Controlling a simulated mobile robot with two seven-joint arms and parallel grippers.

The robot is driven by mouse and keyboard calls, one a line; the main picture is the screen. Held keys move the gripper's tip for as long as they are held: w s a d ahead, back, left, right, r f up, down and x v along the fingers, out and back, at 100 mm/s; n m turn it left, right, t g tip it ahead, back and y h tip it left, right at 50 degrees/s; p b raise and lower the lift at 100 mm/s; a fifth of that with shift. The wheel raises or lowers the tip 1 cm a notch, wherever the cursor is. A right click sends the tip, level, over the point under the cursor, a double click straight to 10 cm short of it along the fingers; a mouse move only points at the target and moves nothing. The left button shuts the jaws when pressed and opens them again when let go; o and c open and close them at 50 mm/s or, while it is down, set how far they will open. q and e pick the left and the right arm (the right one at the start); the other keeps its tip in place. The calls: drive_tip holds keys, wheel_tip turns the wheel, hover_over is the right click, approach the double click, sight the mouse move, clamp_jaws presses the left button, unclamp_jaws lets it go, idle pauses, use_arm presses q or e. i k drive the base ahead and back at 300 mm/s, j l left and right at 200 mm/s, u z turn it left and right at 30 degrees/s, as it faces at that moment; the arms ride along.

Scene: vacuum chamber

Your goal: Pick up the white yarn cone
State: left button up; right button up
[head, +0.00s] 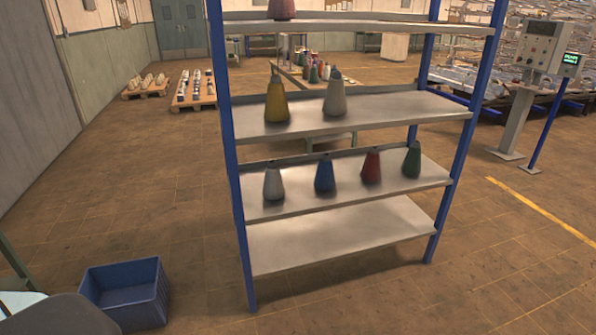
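A white-grey yarn cone (335,98) stands upright on the second visible shelf (410,108) of a blue-posted metal rack, right of a yellow cone (276,100). Another pale grey-white cone (273,183) stands at the left end of the shelf below (306,196). To its right stand a blue cone (325,174), a red cone (371,166) and a green cone (412,159), spaced apart. Neither of my grippers is in the head view.
A dull red cone (281,9) is cut off on the top shelf. The bottom shelf (340,235) is empty. A blue crate (126,292) sits on the floor at lower left. A control box on a post (541,46) stands at right. The floor before the rack is clear.

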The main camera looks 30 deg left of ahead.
sight(273, 189)
drive_tip(key=i+l+u, duration=0.1)
drive_tip(key=i, duration=1.3)
drive_tip(key=i+u, duration=0.45)
drive_tip(key=i+l+u, duration=0.25)
drive_tip(key=i+u, duration=0.25)
drive_tip(key=i, duration=0.15)
drive_tip(key=i+l+u, duration=0.15)
drive_tip(key=i+u, duration=0.2)
drive_tip(key=i+l+u, duration=0.2)
drive_tip(key=i+u, duration=0.15)
